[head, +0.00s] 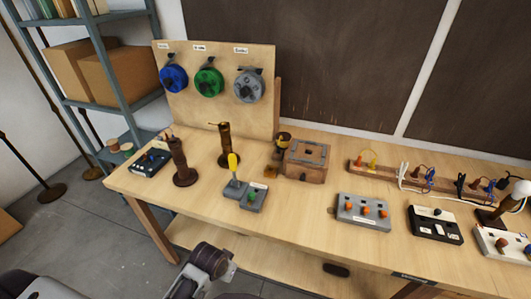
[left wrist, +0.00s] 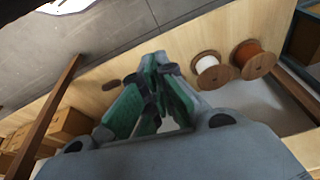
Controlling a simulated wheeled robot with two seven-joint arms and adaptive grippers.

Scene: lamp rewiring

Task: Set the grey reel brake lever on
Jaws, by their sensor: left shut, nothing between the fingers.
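The grey reel (head: 248,87) hangs at the right of the upright wooden board (head: 225,118), behind the workbench. A small dark brake lever (head: 257,70) shows at its upper right edge. It is too small to tell how the lever is set. A blue reel (head: 173,79) and a green reel (head: 208,82) hang to its left, each with a similar dark piece above. My left gripper (left wrist: 157,60) shows in the left wrist view with its green-padded fingers shut and empty, away from the reels on the board. My right gripper is not in view.
Two dark upright posts (head: 181,165), a yellow-handled lever box (head: 234,178) and a wooden box (head: 306,160) stand before the board. Control boxes (head: 363,210) fill the right side. White (left wrist: 207,66) and orange (left wrist: 250,56) cable reels show in the left wrist view.

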